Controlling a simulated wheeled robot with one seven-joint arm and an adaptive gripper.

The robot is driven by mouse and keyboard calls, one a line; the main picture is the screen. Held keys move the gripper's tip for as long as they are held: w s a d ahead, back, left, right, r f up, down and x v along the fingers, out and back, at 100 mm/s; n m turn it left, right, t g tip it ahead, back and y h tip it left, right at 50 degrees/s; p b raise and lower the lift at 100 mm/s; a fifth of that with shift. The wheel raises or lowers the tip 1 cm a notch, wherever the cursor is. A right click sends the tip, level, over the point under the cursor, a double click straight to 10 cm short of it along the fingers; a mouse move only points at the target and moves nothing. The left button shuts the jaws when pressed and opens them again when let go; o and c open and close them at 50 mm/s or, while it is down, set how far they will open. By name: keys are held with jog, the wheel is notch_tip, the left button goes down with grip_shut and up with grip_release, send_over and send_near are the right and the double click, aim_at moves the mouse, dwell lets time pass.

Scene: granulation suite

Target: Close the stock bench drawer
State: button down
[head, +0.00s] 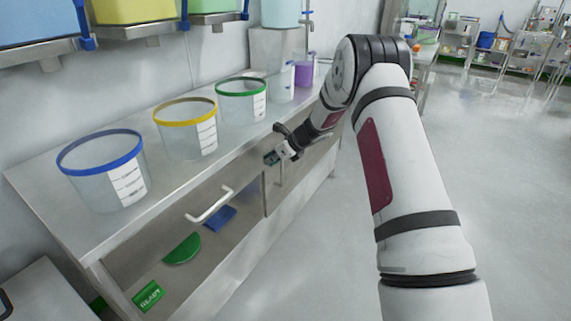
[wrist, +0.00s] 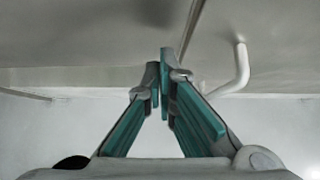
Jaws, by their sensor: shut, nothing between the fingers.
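The stock bench (head: 235,150) is a long steel bench along the left wall in the head view. A pale bar handle (head: 210,205) stands out from its front below the top; how far the drawer is out I cannot tell. My gripper (head: 271,158) is at the bench's front edge, right of and beyond that handle. In the wrist view its teal fingers (wrist: 166,60) are together and empty, pointing at a grey steel surface with a dark seam. A pale bent handle (wrist: 241,70) is right of the fingertips. Contact with the steel is unclear.
On the bench top stand clear tubs with blue (head: 100,163), yellow (head: 187,128) and green (head: 241,100) rims, and a purple container (head: 304,74). Below the handle are a green piece (head: 182,248), a blue piece (head: 220,218) and a green READY sign (head: 148,295). Floor at right is clear.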

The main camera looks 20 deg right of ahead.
jog(key=shift+w+a, duration=0.6)
jog(key=shift+w, duration=0.25)
jog(key=shift+w+a, duration=0.1)
jog(key=shift+w, duration=0.05)
jog(key=shift+a+r, duration=0.1)
